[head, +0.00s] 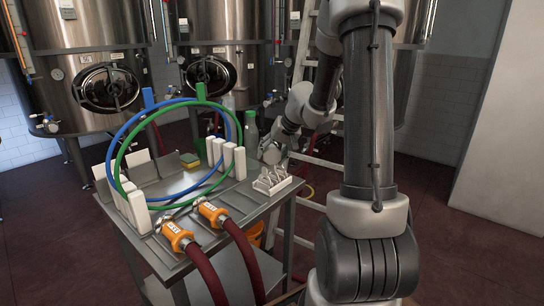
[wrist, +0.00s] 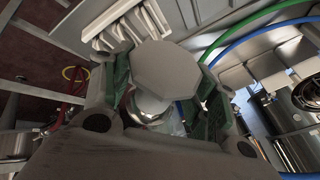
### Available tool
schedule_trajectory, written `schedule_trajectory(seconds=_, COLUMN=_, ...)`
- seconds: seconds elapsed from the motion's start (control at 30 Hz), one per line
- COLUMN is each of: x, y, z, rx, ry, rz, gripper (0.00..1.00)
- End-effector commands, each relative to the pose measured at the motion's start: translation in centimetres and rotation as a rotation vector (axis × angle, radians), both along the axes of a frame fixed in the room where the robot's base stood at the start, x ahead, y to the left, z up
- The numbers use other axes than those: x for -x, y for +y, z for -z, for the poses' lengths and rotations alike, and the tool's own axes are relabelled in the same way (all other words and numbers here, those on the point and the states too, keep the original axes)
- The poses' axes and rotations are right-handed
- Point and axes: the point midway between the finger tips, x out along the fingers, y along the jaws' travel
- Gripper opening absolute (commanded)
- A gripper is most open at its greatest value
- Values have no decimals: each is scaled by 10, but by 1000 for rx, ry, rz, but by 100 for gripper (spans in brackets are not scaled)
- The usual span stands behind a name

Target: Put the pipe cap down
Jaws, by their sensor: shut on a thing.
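My gripper (head: 272,150) is at the right rear of the metal cart, just behind the small white rack and close to a green bottle. In the wrist view my gripper (wrist: 165,98) has its two green-padded fingers on either side of a pale grey eight-sided pipe cap (wrist: 165,75), and it is shut on it. The cap's flat face is turned to the wrist camera. A shiny round metal part shows just below the cap, partly hidden. In the head view the cap is too small to make out clearly, and whether it touches the cart top cannot be told.
The green bottle (head: 251,128) stands at the rear. Steel tanks and a ladder are behind.

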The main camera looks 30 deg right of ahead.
Motion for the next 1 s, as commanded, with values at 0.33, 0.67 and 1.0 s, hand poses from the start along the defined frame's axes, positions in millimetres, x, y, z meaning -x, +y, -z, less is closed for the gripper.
schedule_trajectory(seconds=0.33, x=0, y=0, z=7, rx=1, ry=0, rz=1, gripper=28)
schedule_trajectory(seconds=0.67, x=0, y=0, z=17, rx=1, ry=0, rz=0, gripper=28)
schedule_trajectory(seconds=1.0, x=0, y=0, z=19, rx=1, ry=0, rz=0, gripper=80)
